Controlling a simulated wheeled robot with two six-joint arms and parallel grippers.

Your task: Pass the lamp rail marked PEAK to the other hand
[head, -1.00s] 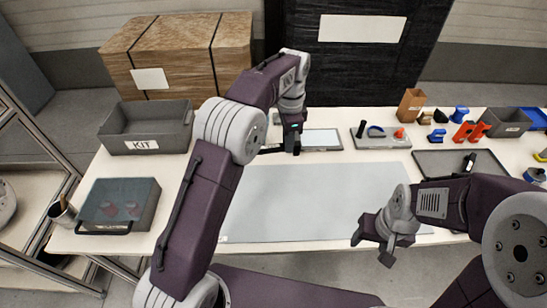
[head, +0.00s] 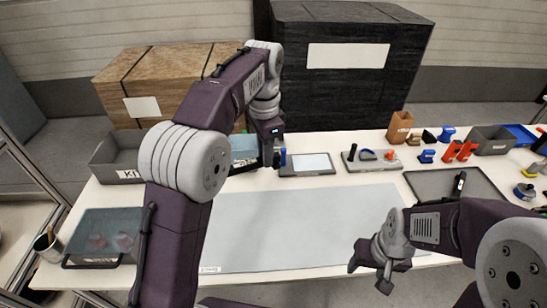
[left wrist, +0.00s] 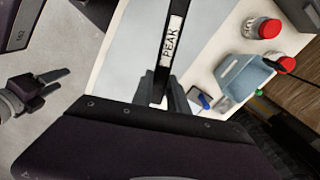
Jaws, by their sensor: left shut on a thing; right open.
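The lamp rail is a dark bar with a white PEAK label (left wrist: 171,42), seen large in the left wrist view. My left gripper (left wrist: 165,98) is shut on it, with the labelled part reaching out beyond the fingers. In the head view my left gripper (head: 277,163) is above the back of the table, and I cannot make out the rail clearly there. My right gripper (head: 369,266) is open and empty near the table's front edge, well apart from the rail. It also shows at the left of the left wrist view (left wrist: 47,82).
A grey mat (head: 300,225) lies clear mid-table. Behind it are a framed panel (head: 307,165) and a tray of small parts (head: 360,165). The KIT bin (head: 118,160) and a translucent case (head: 95,228) stand left. Coloured parts (head: 460,150) and a dark tray (head: 425,184) are right.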

